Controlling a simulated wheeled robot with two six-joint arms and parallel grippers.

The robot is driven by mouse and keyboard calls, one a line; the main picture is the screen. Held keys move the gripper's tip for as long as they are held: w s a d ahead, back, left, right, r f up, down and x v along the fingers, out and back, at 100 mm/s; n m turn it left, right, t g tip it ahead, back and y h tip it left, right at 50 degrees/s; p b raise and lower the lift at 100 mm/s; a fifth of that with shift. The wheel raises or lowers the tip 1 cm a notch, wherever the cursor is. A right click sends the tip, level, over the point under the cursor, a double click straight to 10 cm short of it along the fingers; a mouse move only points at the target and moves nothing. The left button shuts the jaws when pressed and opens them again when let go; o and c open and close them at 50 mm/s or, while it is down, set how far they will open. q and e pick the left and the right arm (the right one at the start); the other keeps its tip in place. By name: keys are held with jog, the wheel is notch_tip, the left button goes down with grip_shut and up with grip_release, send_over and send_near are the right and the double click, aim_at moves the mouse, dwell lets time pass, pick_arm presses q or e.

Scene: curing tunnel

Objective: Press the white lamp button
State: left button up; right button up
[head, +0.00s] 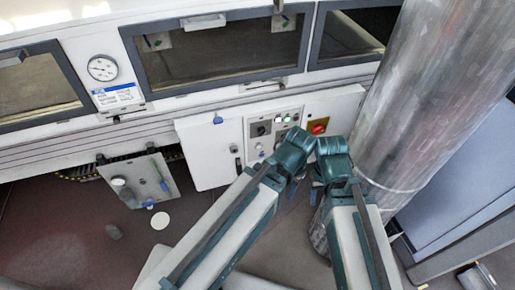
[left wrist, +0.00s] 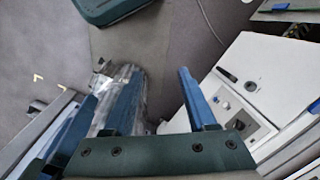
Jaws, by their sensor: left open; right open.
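The control panel (head: 265,140) on the white cabinet front carries small lamps and knobs. A small whitish lit lamp (head: 278,120), which looks like the white lamp button, sits beside a greenish lit one (head: 287,118). My left gripper's teal wrist overlaps the panel's lower right in the head view; its fingers are hidden there. In the left wrist view my left gripper (left wrist: 160,85) is open and empty, with the cabinet panel (left wrist: 240,110) to its right. My right gripper (head: 333,147) is just right of the left wrist, below the red switch; nothing shows in it.
A red rotary switch on a yellow plate (head: 318,126) is right of the panel. A large metal duct (head: 425,90) stands close on the right. A gauge (head: 102,68) and tunnel windows (head: 225,50) are above. A plate with knobs (head: 138,180) hangs at lower left.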

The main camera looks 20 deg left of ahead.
pick_arm(q)
grip_shut()
dwell(1.4)
